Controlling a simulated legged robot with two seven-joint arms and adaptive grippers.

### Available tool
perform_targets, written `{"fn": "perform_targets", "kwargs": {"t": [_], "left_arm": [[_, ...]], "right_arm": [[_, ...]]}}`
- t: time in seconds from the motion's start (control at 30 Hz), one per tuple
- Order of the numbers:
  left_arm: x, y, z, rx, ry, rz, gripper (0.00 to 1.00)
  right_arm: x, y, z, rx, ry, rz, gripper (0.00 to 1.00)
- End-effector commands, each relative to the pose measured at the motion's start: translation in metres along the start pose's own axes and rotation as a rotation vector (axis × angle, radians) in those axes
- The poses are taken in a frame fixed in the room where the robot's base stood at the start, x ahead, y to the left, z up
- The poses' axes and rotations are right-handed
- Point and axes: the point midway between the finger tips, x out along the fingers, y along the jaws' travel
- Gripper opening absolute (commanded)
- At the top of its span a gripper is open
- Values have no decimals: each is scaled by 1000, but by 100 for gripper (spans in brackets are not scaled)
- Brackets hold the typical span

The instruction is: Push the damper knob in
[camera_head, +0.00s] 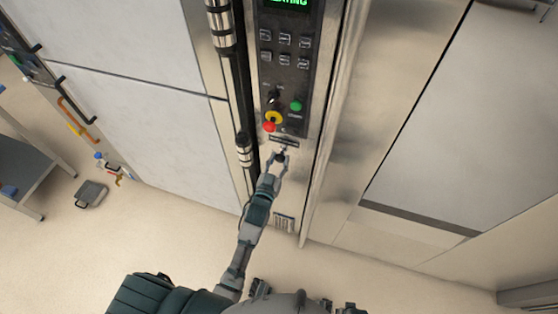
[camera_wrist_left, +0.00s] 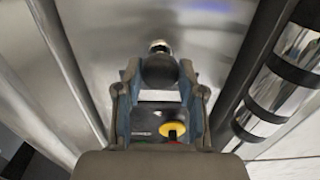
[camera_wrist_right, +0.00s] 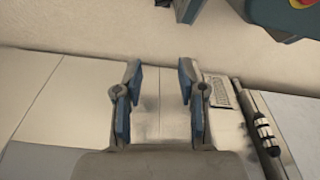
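The damper knob is a round black ball (camera_wrist_left: 160,70) on a short metal stem, seen in the left wrist view. It stands out from the steel oven front below the control panel (camera_head: 285,62). My left gripper (camera_head: 279,157) is at the knob, with its fingers parted on either side of it. The left wrist view also shows the left gripper (camera_wrist_left: 160,80), with the knob between the fingertips; contact cannot be told. My right gripper (camera_wrist_right: 160,75) is open and empty, away from the knob.
A yellow-ringed red emergency button (camera_head: 272,120) and a green button (camera_head: 296,106) sit just above the knob. A dark vertical handle bar (camera_head: 242,100) runs close on the left. A steel edge post (camera_head: 330,120) stands to the right.

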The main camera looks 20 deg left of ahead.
Motion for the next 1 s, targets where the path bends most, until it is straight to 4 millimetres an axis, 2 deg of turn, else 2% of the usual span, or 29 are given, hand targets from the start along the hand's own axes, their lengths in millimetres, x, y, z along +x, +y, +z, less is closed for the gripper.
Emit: {"fn": "perform_targets", "kwargs": {"t": [0.03,0.1,0.3,0.5,0.77,0.8,0.87,0.9,1.0], "left_arm": [[0,0,0,0,0,1,17],[0,0,0,0,0,1,0],[2,1,-1,0,0,1,0],[12,1,-2,1,1,1,0],[13,1,-2,0,3,1,0],[13,1,-2,0,4,1,43],[13,1,-2,0,4,1,58],[12,0,-1,0,3,1,62],[12,0,-1,0,2,1,62]], "right_arm": [[0,0,-1,0,1,1,40],[0,0,-1,0,2,1,40],[-2,1,-4,-1,8,2,40],[16,1,11,-4,-4,2,40],[18,0,13,-4,-4,1,40],[18,0,13,-4,-4,1,40],[18,0,13,-4,-5,1,40],[18,0,13,-4,-5,1,40],[18,0,13,-4,-4,1,40]]}}
